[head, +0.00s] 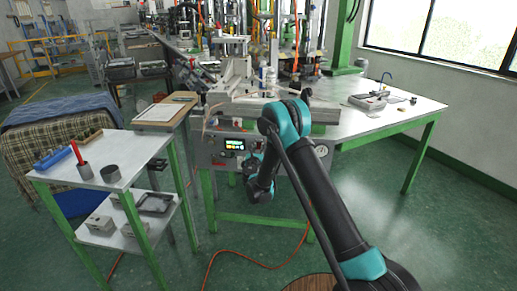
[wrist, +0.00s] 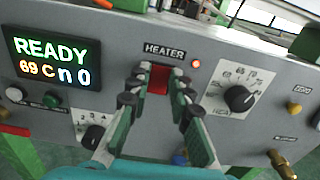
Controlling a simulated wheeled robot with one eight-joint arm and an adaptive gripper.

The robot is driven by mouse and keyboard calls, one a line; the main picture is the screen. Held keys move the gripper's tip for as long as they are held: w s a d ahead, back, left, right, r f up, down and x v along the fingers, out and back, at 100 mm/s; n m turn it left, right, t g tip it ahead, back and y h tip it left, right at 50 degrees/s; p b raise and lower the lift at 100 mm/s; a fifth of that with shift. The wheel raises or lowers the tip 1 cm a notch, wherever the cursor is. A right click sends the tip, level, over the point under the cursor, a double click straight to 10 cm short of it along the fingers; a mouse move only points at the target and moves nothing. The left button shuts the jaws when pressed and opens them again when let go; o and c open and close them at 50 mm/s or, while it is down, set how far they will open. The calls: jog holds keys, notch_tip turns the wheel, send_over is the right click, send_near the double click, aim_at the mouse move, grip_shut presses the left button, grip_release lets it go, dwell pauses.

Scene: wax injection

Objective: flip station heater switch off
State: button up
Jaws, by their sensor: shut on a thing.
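The heater switch (wrist: 159,78) is a red rocker under a HEATER label (wrist: 165,51) on the grey station panel (wrist: 215,62) in the wrist view. A small red light (wrist: 195,63) glows right of the label. The display (wrist: 52,58) reads READY and 69 C. In the head view my gripper is at the panel (head: 207,152), mostly hidden by my own arm, and the switch cannot be made out.
A dial (wrist: 240,98) sits right of the switch, and another dial (wrist: 93,136) lies lower left. A green button (wrist: 54,99) is under the display. A small side table (head: 100,168) stands left of the station. An orange hose (head: 235,252) lies on the floor.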

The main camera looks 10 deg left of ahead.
jog(key=shift+f+t, duration=0.1)
jog(key=shift+t, duration=0.2)
grip_shut()
jog(key=shift+s+f+t, duration=0.1)
jog(key=shift+f+t, duration=0.15)
jog(key=shift+t, duration=0.65)
jog(key=shift+f+t, duration=0.2)
jog(key=shift+t, duration=0.7)
jog(key=o, duration=0.9)
grip_release()
jog(key=shift+r, duration=0.1)
notch_tip(320, 180, up, 10)
jog(key=shift+f, duration=0.1)
